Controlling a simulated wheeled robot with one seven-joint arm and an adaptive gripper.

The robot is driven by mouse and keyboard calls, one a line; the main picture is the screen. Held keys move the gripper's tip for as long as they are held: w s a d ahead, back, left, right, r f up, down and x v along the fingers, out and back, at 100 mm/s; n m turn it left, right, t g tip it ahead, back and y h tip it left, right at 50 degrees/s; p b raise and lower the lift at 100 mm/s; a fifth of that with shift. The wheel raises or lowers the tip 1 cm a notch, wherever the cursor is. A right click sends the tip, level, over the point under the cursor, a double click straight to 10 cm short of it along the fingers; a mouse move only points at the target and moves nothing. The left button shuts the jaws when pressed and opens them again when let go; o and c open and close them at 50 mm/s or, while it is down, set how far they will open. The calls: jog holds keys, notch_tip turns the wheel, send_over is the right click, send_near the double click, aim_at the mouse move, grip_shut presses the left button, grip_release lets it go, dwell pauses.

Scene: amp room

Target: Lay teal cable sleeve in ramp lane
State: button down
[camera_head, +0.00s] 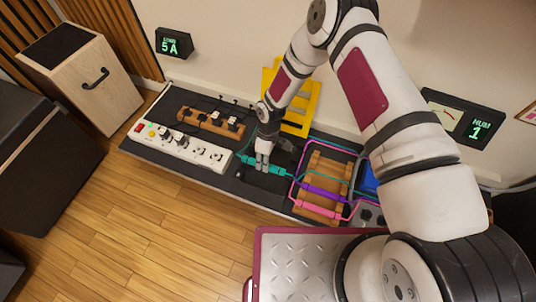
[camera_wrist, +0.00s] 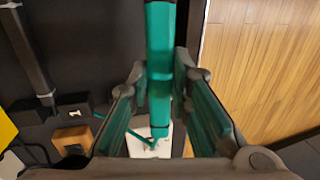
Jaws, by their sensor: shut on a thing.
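The teal cable sleeve (camera_head: 270,168) shows in the head view at the middle of the dark bench, with thin teal cable trailing from its ends. My gripper (camera_head: 263,162) points down at the sleeve and is shut on it. In the wrist view the sleeve (camera_wrist: 160,60) runs lengthwise between the fingers of my gripper (camera_wrist: 160,110). The fingers hide part of it, and I cannot tell whether it touches the bench. A yellow panel (camera_head: 303,112) stands upright behind my gripper, perhaps part of the ramp; I cannot make out its lanes.
A wooden rack (camera_head: 328,168) at right holds a purple sleeve (camera_head: 322,194) and a pink sleeve (camera_head: 316,211). A white power strip (camera_head: 205,153) and a wooden block with plugs (camera_head: 222,127) lie at left. A wood cabinet (camera_head: 85,75) stands far left.

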jog(key=b, duration=0.3)
send_over(264, 178)
jog(key=shift+w+d+f, duration=0.1)
jog(key=shift+w+f, duration=0.1)
jog(key=shift+f, duration=1.15)
jog(key=shift+w+f, duration=0.2)
jog(key=shift+f, duration=1.15)
jog(key=shift+w+b+x, duration=0.2)
jog(key=shift+b+x, duration=0.7)
jog(key=shift+b, duration=0.05)
jog(key=shift+w+b+x, duration=0.2)
jog(key=shift+b+x, duration=0.75)
jog(key=shift+d+f, duration=0.1)
jog(key=shift+d, duration=0.05)
jog(key=c, duration=1.4)
grip_release()
jog(key=v, duration=1.2)
jog(key=shift+w, duration=0.1)
